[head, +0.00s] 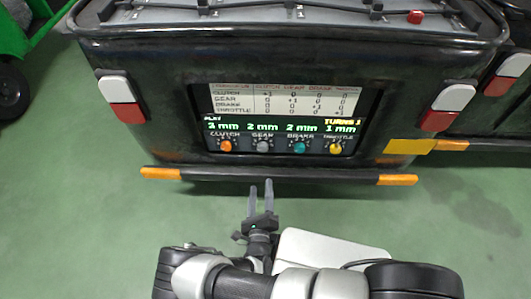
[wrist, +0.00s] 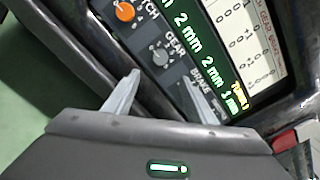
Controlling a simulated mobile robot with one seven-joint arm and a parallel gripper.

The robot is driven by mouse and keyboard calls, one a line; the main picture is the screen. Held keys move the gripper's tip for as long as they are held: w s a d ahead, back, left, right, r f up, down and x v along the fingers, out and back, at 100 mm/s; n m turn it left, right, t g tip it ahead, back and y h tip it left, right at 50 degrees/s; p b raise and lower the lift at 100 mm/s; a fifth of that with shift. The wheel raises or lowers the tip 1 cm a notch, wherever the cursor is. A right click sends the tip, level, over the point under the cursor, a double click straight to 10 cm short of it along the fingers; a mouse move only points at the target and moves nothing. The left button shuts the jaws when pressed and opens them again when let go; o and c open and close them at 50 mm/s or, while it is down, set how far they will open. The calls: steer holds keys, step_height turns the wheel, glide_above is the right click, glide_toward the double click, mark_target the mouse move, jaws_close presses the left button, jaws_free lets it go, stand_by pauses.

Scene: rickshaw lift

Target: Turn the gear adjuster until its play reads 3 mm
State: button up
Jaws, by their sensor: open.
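The gear adjuster is a small grey knob (head: 263,144) on the rear panel of a dark vehicle, second from left in a row. It also shows in the wrist view (wrist: 160,56), under the label GEAR. The play reading above it (head: 262,127) is 2 mm. My gripper (head: 260,185) is open and empty, below the panel in the head view. In the wrist view, its two fingertips (wrist: 162,79) are spread to either side of the gear knob's line, apart from the knob. The right finger covers the brake knob's area there.
Close beside the gear knob are the orange clutch knob (head: 225,145) and teal brake knob (head: 299,147); the yellow throttle knob (head: 335,147) is further right. A table (head: 285,98) is displayed above. A dark bumper bar (head: 280,183) with orange ends runs below the panel.

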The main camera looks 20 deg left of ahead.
mark_target(263, 150)
steer(key=b+x, duration=0.3)
steer(key=x, duration=1.3)
steer(key=shift+w+d+r, duration=0.1)
steer(key=c, duration=1)
steer(key=shift+c, duration=0.2)
steer(key=shift+m, duration=0.3)
steer(key=m+p, duration=0.1)
steer(key=m, duration=0.2)
steer(key=shift+p, duration=0.4)
steer(key=shift+m+p, duration=0.65)
steer(key=shift+m, duration=1.45)
